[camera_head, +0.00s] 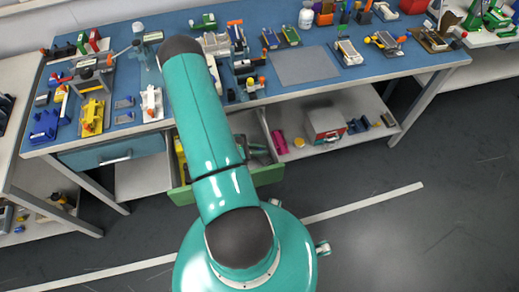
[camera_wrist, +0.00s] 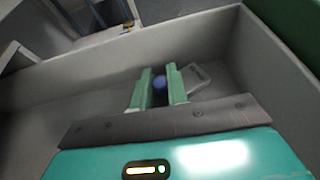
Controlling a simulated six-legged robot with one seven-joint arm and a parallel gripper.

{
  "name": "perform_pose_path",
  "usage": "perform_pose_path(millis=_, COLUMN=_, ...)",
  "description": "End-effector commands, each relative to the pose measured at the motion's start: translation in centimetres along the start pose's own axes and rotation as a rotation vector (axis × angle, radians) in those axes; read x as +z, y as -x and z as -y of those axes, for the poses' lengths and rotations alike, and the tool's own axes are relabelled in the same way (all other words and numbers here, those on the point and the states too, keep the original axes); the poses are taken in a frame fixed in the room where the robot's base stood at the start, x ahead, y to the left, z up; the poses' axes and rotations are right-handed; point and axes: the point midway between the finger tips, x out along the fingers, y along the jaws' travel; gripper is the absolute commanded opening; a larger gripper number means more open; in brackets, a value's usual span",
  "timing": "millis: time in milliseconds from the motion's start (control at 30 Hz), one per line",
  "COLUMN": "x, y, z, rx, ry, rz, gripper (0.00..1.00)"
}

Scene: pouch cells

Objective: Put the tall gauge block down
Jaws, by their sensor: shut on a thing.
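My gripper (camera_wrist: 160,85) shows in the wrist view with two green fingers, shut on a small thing. A dark blue rounded piece (camera_wrist: 159,83) shows between the fingers; I take it as the top of the tall gauge block, whose rest is hidden. The gripper is over or inside a grey-walled drawer (camera_wrist: 70,68). I cannot tell whether the block touches the drawer floor. In the head view my arm hides the gripper and the block.
The open drawer has a green front (camera_head: 268,176) and holds loose things. A pale grey loop-shaped thing (camera_wrist: 210,78) lies right of my fingers. The blue workbench (camera_head: 190,104) above is crowded, with a bare grey mat (camera_head: 303,65). A lower shelf (camera_head: 345,112) holds a metal box (camera_head: 325,125).

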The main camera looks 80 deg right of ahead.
Motion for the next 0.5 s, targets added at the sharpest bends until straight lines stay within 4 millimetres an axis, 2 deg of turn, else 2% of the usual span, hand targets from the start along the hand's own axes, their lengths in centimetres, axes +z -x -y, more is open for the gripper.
perform_pose_path(millis=167, x=-0.16, y=-0.09, z=0.00, rx=0.000, ry=0.001, rz=0.001, gripper=0.00)
perform_pose_path(millis=200, x=-0.21, y=-0.10, z=-0.01, rx=0.000, ry=0.000, rz=0.001, gripper=0.20)
perform_pose_path(millis=300, x=-0.18, y=-0.09, z=-0.01, rx=0.000, ry=0.000, rz=0.000, gripper=0.38)
perform_pose_path(millis=500, x=-0.17, y=-0.08, z=0.00, rx=0.000, ry=0.000, rz=0.000, gripper=0.38)
